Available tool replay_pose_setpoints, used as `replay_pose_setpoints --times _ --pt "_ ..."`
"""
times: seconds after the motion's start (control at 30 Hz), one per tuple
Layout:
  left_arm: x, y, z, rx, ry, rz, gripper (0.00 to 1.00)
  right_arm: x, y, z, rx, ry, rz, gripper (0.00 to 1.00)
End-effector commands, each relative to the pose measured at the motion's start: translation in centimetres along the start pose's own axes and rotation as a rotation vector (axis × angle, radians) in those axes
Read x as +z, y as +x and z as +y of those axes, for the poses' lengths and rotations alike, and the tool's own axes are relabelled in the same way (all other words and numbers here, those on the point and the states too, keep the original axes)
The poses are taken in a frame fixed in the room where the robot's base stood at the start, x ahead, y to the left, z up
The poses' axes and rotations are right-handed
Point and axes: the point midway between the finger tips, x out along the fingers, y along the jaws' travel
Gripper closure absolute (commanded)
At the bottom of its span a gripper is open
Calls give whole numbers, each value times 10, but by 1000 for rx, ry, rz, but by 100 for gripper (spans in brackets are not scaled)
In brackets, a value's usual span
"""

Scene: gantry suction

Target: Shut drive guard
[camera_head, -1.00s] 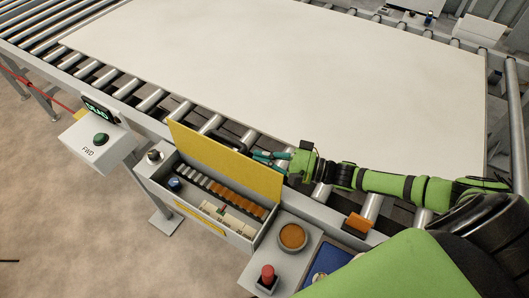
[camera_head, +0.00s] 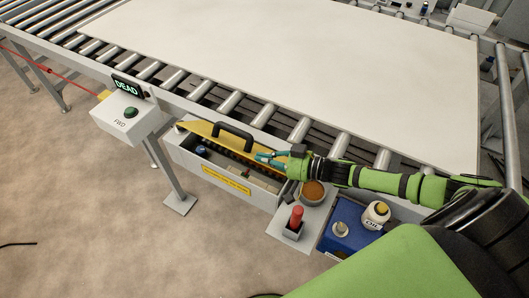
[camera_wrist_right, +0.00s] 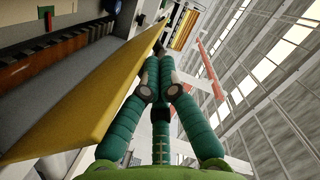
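The drive guard is a yellow hinged lid (camera_head: 205,130) with a black handle (camera_head: 233,137) on top. It leans down over the grey drive box (camera_head: 190,153) but stands clear of the front rim, so a gap shows the inside. My right gripper (camera_head: 262,157) is at the lid's right end, on its outer side. In the right wrist view the teal fingers (camera_wrist_right: 160,66) come together at the tips, close beside the yellow lid (camera_wrist_right: 95,115). Nothing shows between them; whether they touch the lid is unclear. My left gripper is out of view.
A roller conveyor with a large white panel (camera_head: 300,60) lies behind the box. A red button (camera_head: 296,217), an orange round button (camera_head: 313,192), a blue unit (camera_head: 345,238) and an oil bottle (camera_head: 376,213) stand to the right. A DEAD display (camera_head: 127,88) is left.

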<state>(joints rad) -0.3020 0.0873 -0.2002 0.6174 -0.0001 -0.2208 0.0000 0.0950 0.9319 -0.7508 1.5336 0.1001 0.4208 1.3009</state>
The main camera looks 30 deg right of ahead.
Motion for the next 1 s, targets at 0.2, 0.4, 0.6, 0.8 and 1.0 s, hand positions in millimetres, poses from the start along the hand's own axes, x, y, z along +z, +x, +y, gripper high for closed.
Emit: replay_pose_setpoints --times 0.2,0.4,0.6,0.8,1.0 --pt "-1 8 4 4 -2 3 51 30 7 3 2 9 -1 100" --pt "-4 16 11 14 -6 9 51 50 12 6 2 10 0 100" --pt "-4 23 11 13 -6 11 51 64 16 8 1 9 0 100" --pt "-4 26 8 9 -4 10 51 70 18 10 0 9 1 100" --pt "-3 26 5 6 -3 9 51 72 18 10 -1 10 1 100"
